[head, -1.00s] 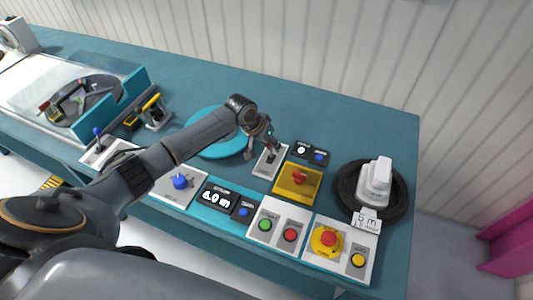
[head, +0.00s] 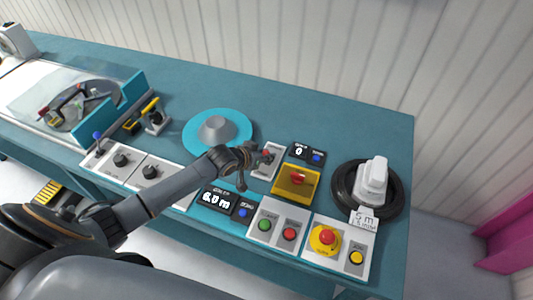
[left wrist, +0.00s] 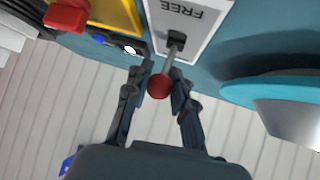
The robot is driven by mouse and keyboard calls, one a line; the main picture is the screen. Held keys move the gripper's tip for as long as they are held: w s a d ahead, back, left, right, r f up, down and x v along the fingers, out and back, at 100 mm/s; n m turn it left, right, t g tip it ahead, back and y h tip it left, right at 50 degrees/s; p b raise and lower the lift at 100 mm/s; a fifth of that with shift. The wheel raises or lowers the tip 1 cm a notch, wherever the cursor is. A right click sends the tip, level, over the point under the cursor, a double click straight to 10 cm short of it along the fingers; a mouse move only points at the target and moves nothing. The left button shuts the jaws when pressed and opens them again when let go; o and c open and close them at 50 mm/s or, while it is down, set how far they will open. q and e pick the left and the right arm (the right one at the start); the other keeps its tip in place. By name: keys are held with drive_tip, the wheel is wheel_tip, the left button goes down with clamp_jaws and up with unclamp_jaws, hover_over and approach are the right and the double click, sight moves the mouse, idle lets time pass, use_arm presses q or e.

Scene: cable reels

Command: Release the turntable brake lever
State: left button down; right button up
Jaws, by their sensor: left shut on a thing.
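The brake lever (left wrist: 172,58) is a thin grey stick with a red knob (left wrist: 159,86), standing in a slot on a white plate (left wrist: 200,28) marked FREE. The plate (head: 274,150) also shows in the head view, right of the teal turntable (head: 205,148) with its grey hub. My left gripper (left wrist: 163,80) is shut on the lever, one finger on each side of it near the knob. In the head view my left gripper (head: 257,158) reaches the plate from the left and hides part of it. My right gripper is not in view.
A yellow box with a red switch (head: 295,181) stands close by the lever plate. Green and red buttons (head: 278,229) and an emergency stop (head: 324,237) line the front edge. A black reel (head: 347,190) lies to the right. The bench behind the turntable is clear.

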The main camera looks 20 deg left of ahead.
use_arm(q)
drive_tip(key=shift+r, duration=0.1)
drive_tip(key=c, duration=1.1)
unclamp_jaws()
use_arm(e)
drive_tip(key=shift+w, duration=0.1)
use_arm(q)
drive_tip(key=shift+s, duration=0.1)
drive_tip(key=v, duration=1.2)
